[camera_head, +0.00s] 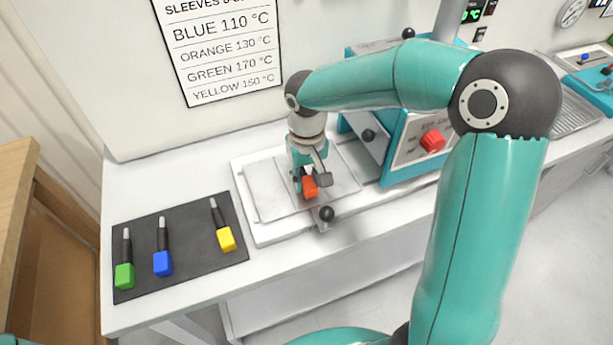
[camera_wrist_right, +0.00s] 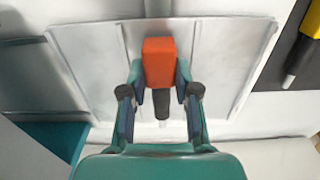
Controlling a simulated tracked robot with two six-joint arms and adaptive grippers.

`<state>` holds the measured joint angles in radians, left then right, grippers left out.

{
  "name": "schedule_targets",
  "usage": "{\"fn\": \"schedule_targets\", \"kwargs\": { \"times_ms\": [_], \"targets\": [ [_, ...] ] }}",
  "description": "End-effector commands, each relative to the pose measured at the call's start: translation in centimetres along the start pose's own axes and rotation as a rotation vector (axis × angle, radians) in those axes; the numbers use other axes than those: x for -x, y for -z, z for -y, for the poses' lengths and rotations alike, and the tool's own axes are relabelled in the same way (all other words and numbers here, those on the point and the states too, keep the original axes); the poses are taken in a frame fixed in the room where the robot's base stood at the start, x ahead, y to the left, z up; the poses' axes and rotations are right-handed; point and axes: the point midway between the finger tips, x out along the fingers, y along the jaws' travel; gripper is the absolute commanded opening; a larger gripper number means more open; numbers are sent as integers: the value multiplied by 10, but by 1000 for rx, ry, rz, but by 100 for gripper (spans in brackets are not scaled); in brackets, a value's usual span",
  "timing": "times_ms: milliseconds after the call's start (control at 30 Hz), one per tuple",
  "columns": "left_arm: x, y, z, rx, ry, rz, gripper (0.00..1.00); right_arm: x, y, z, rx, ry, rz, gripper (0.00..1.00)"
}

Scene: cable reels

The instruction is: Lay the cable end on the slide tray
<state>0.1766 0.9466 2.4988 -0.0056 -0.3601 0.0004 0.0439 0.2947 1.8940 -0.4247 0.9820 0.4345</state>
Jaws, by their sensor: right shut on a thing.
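My right gripper (camera_head: 308,182) is shut on an orange cable end (camera_head: 310,188) over the slide tray (camera_head: 275,189). In the right wrist view the orange block (camera_wrist_right: 158,62) of the cable end sits between the fingertips of my right gripper (camera_wrist_right: 160,85), with its black sleeve and pale tip pointing back toward the palm. The grey slide tray (camera_wrist_right: 100,75) lies behind it in that view. I cannot tell whether the cable end touches the tray. My left gripper does not show.
A dark mat (camera_head: 180,275) on the left holds green (camera_head: 124,276), blue (camera_head: 162,263) and yellow (camera_head: 226,239) cable ends. A teal oven with a red knob (camera_head: 433,141) stands right of the tray. A black ball knob (camera_head: 326,214) sits at the tray's front. A sleeve temperature sign (camera_head: 222,45) hangs behind.

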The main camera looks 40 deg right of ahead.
Motion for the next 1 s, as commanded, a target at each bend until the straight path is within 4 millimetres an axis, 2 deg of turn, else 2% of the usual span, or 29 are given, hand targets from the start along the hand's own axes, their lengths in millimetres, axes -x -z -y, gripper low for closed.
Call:
{"fn": "schedule_targets", "kwargs": {
  "times_ms": [267, 300, 467, 800, 1000],
  "targets": [
    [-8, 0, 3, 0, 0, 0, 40, -10, 0, 0, -1, 0, 0, 0],
    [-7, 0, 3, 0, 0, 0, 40, -9, 0, 0, -1, 0, 0, 34],
    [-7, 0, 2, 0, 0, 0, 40, -8, 0, 0, -1, 0, 0, 60],
    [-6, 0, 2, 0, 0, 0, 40, -7, 0, -1, -1, 0, 0, 60],
    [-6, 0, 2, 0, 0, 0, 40, 12, 1, -1, -2, 0, -5, 60]
  ]
}}
